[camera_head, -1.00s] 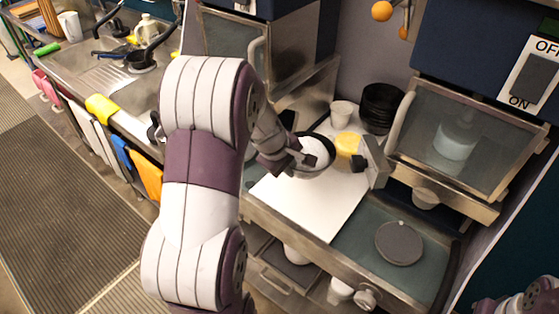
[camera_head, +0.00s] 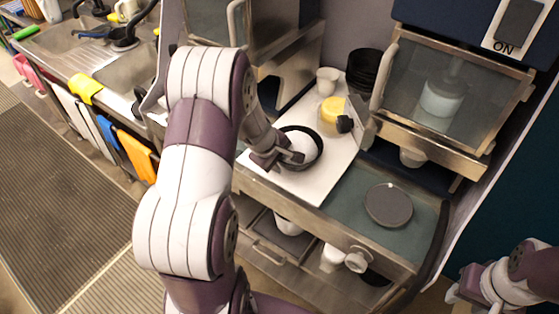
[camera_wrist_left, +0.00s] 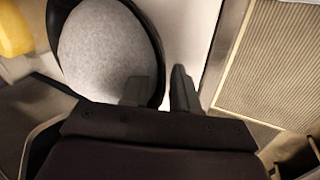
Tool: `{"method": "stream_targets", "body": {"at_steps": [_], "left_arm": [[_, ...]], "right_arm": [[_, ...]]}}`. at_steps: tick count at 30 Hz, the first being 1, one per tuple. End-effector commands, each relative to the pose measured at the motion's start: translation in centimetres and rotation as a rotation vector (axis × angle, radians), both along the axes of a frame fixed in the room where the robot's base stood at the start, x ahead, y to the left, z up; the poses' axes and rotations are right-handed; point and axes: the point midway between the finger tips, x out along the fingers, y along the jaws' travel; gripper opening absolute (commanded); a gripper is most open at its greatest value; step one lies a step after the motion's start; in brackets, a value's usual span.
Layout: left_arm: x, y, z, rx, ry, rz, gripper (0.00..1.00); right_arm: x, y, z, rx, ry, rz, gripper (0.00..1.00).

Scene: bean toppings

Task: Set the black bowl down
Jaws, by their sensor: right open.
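The black bowl (camera_head: 318,158) holds a pale, whitish filling and looks upright over the white board on the counter. I cannot tell whether its base touches the board. My left gripper (camera_head: 270,160) is at the bowl's near-left rim. In the left wrist view, the bowl (camera_wrist_left: 147,22) fills the upper left, and the rim runs between the two fingers of my left gripper (camera_wrist_left: 160,88), one inside and one outside. The grip looks shut on the rim. My right gripper (camera_head: 462,286) is at the lower right, open and away from the bowl.
The white board (camera_head: 318,190) has bare room in front of the bowl. A yellow-topped container (camera_head: 332,112), a white cup (camera_head: 327,79) and stacked black bowls (camera_head: 364,72) stand behind. A grey round lid (camera_head: 388,204) lies to the right. A glass-fronted cabinet (camera_head: 455,95) overhangs the right.

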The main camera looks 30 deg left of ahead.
Motion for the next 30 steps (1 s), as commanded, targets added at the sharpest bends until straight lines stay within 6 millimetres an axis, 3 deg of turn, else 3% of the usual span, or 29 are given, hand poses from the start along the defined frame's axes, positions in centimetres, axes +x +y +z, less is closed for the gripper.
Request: {"method": "stream_targets", "body": {"at_steps": [8,11,21,26,28,30], "left_arm": [[0.0,0.0,0.1,0.0,0.0,0.0,0.32],[-0.1,0.1,1.0,0.001,-0.001,0.0,0.32],[-3.6,0.8,8.9,0.001,-0.003,0.001,0.32],[-4.6,0.9,10.9,0.001,-0.001,0.0,0.32],[-5.3,-0.5,11.1,0.027,0.02,-0.089,0.32],[-7.4,-4.6,10.6,0.122,0.078,-0.38,0.32]], "right_arm": [[0.0,0.0,0.1,0.0,0.0,0.0,0.43],[0.0,0.0,0.8,0.0,0.0,0.0,0.43],[0.0,0.0,2.4,0.0,0.0,0.0,0.43],[0.0,0.0,2.5,0.0,0.0,0.0,0.43],[0.0,0.0,2.5,0.0,0.0,0.0,0.43],[0.0,0.0,2.5,0.0,0.0,0.0,0.43]]}}
